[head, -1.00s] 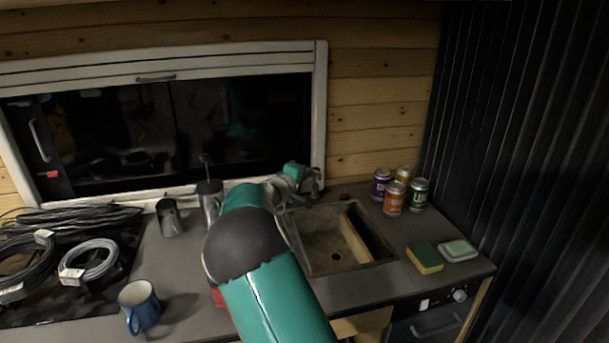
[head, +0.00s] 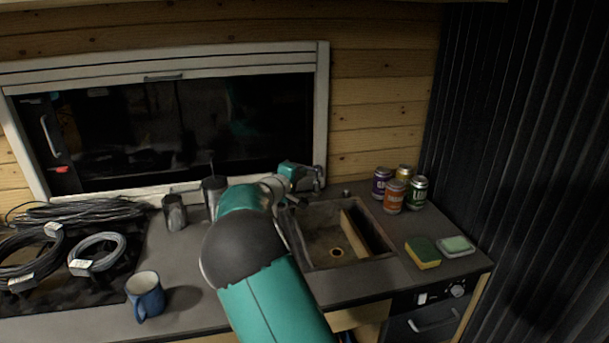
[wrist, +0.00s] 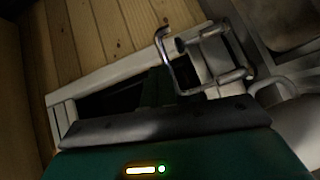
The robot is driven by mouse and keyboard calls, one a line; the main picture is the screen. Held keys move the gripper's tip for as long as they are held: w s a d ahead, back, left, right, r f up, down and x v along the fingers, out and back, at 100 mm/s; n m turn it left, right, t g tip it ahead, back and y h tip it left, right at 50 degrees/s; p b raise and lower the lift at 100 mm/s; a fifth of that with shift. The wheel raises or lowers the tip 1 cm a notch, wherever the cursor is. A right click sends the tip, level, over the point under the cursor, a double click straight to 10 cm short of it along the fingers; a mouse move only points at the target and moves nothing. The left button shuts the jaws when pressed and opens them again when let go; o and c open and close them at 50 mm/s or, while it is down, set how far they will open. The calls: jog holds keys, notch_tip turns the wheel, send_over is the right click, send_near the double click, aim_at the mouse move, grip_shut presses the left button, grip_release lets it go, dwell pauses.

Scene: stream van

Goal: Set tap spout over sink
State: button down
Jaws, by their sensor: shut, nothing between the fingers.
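The sink (head: 318,222) is a brown-grey basin set in the counter, right of my arm in the head view. My gripper (head: 317,182) is at the back left corner of the sink, low near the wall. In the wrist view, a thin bent chrome tube (wrist: 165,62), which looks like the tap spout, stands beside my gripper (wrist: 214,58), with its free end away from the basin. My gripper is shut with nothing held. Whether it touches the spout I cannot tell. In the head view the tap is hard to tell from my gripper.
Several cans (head: 394,195) stand behind the sink's right side. A sponge (head: 423,252) and a soap dish (head: 457,246) lie right of it. A blue mug (head: 145,297), metal cups (head: 174,212) and coiled cables (head: 97,253) are on the left. The window frame (head: 321,110) is close behind my gripper.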

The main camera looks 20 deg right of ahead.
jog(key=s+a+r+m+g+y, duration=0.1)
jog(key=s+a+m+g+y, duration=0.15)
jog(key=s, duration=1.05)
jog(key=s+a+m+g+y, duration=0.1)
jog(key=s+m+g+y, duration=0.15)
jog(key=s, duration=1.05)
jog(key=s+a+r+t+y, duration=0.1)
jog(key=s+a+y, duration=0.7)
jog(key=s+a, duration=1)
jog(key=s, duration=0.3)
jog(key=shift+y, duration=0.3)
